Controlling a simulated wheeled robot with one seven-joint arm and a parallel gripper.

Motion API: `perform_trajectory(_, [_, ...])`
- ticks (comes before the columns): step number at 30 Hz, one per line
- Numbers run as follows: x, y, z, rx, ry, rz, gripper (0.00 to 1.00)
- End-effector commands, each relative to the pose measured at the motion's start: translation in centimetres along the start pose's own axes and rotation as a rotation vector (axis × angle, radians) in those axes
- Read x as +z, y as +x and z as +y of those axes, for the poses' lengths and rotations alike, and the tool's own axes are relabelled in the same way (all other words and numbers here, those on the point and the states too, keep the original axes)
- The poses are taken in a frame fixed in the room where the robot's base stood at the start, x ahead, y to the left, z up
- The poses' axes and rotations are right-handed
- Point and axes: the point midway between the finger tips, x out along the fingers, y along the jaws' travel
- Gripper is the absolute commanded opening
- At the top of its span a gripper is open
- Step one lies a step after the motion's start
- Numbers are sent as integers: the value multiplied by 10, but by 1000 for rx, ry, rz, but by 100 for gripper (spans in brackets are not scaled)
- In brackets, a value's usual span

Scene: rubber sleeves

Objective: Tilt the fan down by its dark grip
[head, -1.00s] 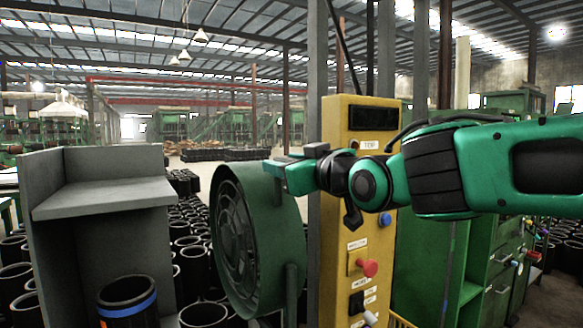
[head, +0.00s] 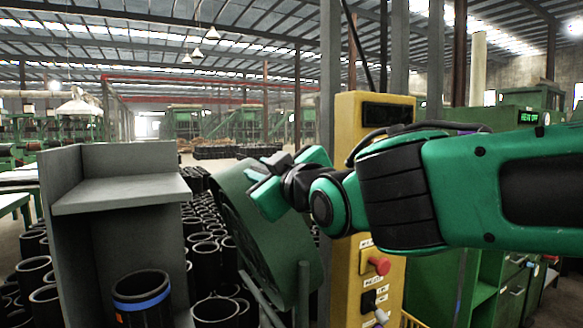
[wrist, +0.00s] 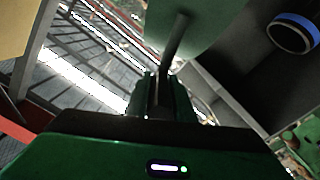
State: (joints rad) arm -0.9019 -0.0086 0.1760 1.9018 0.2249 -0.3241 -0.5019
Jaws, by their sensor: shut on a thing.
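The fan (head: 275,240) is a green round drum on a stand, left of the yellow panel. It leans with its top toward the left, so its grille faces down and is almost hidden in the head view. My gripper (head: 262,180) is at the fan's upper rim. In the wrist view the fan's green shell (wrist: 215,22) fills the top, and a dark bar-like grip (wrist: 176,45) runs from it down between my gripper's fingers (wrist: 160,95). The fingers are shut on this grip. In the head view the grip is hidden by my gripper.
A yellow control panel (head: 350,225) with a red knob (head: 379,266) stands close behind my arm. A grey shelf unit (head: 120,195) with a blue-banded black sleeve (head: 142,297) stands at left. Many black sleeves (head: 205,250) cover the floor between shelf and fan.

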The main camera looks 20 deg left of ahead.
Motion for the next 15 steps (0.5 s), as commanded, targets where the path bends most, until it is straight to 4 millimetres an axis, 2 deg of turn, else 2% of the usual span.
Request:
perform_trajectory(1, [0,0,-9,-4,-29,-2,0])
perform_trajectory(4, [-1,0,-18,-3,-71,-3,0])
perform_trajectory(14, [-2,0,-22,-6,-85,-3,0])
perform_trajectory(15, [-2,0,-22,-6,-85,-3,27])
